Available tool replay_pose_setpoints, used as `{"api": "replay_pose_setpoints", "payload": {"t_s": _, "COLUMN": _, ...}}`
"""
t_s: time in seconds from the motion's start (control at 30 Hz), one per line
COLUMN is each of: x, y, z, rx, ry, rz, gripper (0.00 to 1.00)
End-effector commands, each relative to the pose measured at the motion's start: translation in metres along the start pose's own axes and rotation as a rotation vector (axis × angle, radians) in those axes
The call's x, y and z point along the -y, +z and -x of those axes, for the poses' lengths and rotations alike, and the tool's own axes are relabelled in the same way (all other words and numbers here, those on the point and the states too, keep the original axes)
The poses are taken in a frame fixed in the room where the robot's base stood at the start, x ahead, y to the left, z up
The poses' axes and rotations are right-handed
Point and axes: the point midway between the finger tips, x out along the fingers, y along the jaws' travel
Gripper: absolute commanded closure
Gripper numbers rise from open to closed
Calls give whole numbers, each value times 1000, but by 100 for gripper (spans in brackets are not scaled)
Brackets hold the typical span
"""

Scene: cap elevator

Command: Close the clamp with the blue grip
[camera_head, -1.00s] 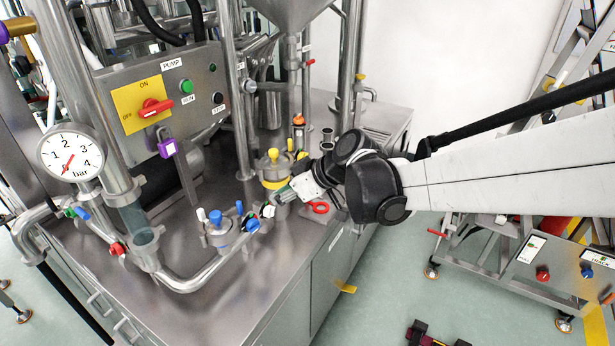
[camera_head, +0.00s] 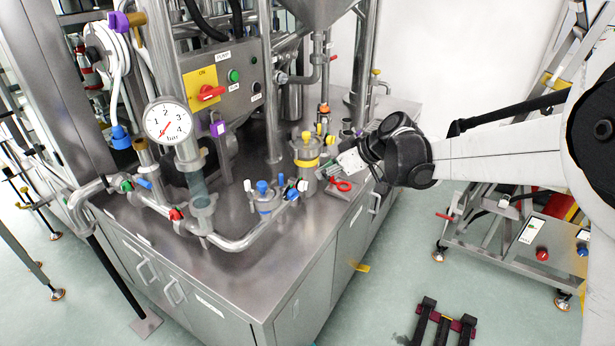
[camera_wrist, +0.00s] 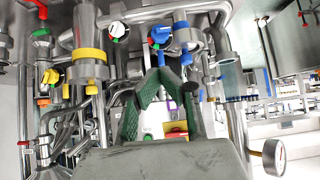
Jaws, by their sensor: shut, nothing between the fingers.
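In the head view, a blue grip (camera_head: 292,194) sits on the pipe fittings at the front of the steel bench. More blue parts top the small vessel (camera_head: 264,203) just left of it. I cannot tell for sure which blue part is the clamp's grip, or whether the clamp is open. My gripper (camera_head: 325,173) is shut and empty, right of these parts and beside the yellow-banded vessel (camera_head: 305,153). In the wrist view, my gripper's green-padded fingers (camera_wrist: 168,78) point toward the fittings, with a blue grip (camera_wrist: 160,36) beyond the fingertips.
A red-handled part (camera_head: 340,184) lies just below my gripper. A pressure gauge (camera_head: 167,120) and the pump panel (camera_head: 222,82) stand left and behind. Steel pipes (camera_head: 240,243) run along the bench front. A wheeled cart (camera_head: 530,235) stands at the right; floor lies between.

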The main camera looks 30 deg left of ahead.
Motion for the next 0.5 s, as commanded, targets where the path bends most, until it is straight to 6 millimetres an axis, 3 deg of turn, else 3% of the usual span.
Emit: {"api": "replay_pose_setpoints", "payload": {"t_s": 0.5, "x": 1, "y": -1, "z": -88, "rx": 0, "ry": -1, "rz": 1, "gripper": 100}}
